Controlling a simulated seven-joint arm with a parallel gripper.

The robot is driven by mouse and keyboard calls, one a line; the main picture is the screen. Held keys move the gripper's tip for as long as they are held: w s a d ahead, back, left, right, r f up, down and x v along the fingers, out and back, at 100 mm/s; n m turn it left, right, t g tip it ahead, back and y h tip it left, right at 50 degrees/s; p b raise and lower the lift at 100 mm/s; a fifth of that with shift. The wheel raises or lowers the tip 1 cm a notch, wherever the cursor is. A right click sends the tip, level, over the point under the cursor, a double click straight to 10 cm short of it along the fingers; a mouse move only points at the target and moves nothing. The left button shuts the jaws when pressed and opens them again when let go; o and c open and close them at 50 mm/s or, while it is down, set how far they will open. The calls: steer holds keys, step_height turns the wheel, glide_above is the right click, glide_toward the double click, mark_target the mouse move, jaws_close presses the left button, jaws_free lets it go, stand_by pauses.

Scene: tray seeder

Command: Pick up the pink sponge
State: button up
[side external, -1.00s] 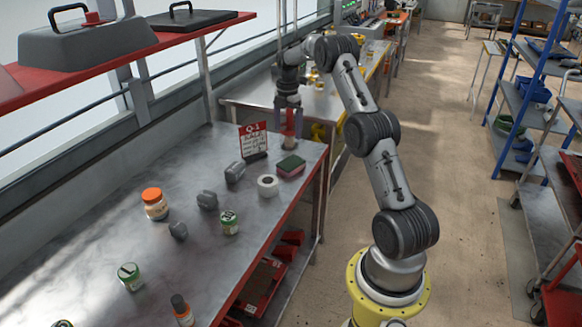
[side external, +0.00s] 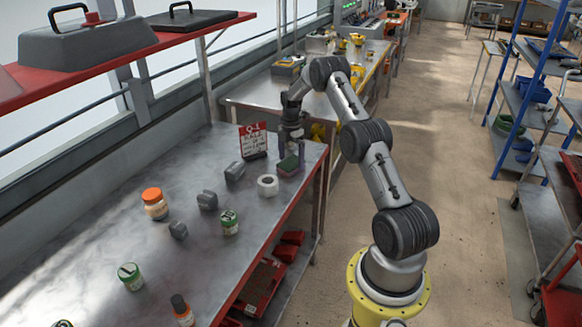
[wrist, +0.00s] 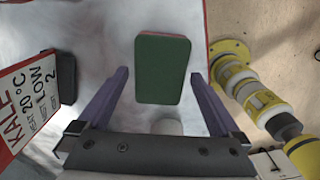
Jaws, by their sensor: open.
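The sponge (side external: 288,166) lies on the metal table near its right edge, green side up with a thin pink-red layer below. In the wrist view the sponge (wrist: 162,68) shows its green face between and partly beyond my fingertips. My gripper (side external: 291,153) points down over the sponge. In the wrist view my gripper (wrist: 163,78) is open, with one finger on each side of the sponge and a gap to both. I cannot tell the exact height of the fingertips over the sponge.
A white tape roll (side external: 267,185) sits just left of the sponge. A red-and-white sign (side external: 253,140) stands behind it to the left. The table's red front edge is close by.

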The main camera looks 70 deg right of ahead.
steer(key=shift+f, duration=0.75)
steer(key=c, duration=1.2)
steer(key=shift+o, duration=0.2)
steer(key=shift+r, duration=0.15)
